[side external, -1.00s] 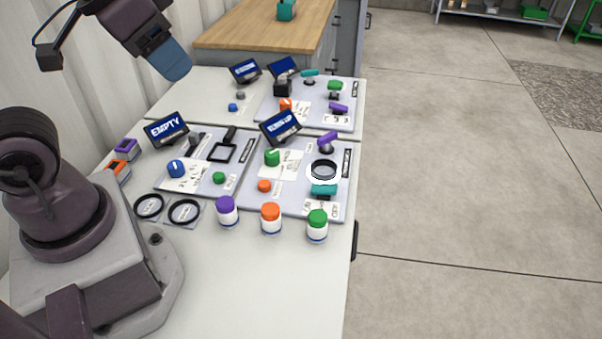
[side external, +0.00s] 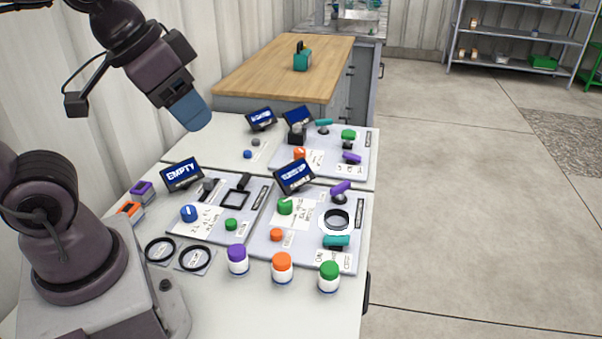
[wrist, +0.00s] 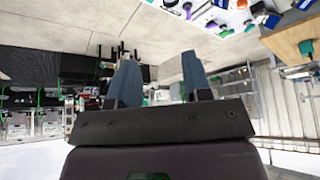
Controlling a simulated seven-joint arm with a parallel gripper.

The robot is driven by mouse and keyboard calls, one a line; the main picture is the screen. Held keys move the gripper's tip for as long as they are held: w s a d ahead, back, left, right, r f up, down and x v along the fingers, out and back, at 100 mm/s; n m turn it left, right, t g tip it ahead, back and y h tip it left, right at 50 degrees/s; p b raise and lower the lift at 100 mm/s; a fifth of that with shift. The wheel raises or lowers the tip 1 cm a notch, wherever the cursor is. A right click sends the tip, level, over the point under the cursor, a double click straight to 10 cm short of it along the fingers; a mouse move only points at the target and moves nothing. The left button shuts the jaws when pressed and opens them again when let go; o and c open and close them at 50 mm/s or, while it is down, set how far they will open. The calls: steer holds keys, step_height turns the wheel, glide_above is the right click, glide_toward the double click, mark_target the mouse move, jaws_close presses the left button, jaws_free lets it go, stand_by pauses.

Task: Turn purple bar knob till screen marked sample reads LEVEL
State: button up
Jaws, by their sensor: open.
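Two purple bar knobs show in the side view. One (side external: 341,187) is on the front right panel, above a black ring; the other (side external: 351,158) is on the back panel. A tilted screen (side external: 182,174) at the left reads EMPTY. Another screen (side external: 294,177) stands behind the front right panel, its text too small to read surely. Two more screens (side external: 261,119) and (side external: 298,117) stand at the back. I cannot tell which is marked sample. My gripper (side external: 195,112) is raised left of the panels, touching nothing. Its two blue fingers (wrist: 160,78) are apart and empty in the wrist view.
Purple-capped (side external: 237,260), orange-capped (side external: 282,268) and green-capped (side external: 329,277) jars stand along the front. Two black rings (side external: 160,251) and (side external: 195,258) lie left of them. Blue (side external: 189,213), green and orange knobs crowd the panels. The tabletop in front of the jars is clear.

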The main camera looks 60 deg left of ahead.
step_height(320, 180, down, 2)
steer(key=w+g, duration=0.1)
steer(key=n+g, duration=0.2)
steer(key=g, duration=0.3)
glide_above(341, 185)
step_height(341, 185, down, 16)
step_height(341, 185, down, 13)
steer(key=shift+a+f, duration=0.1)
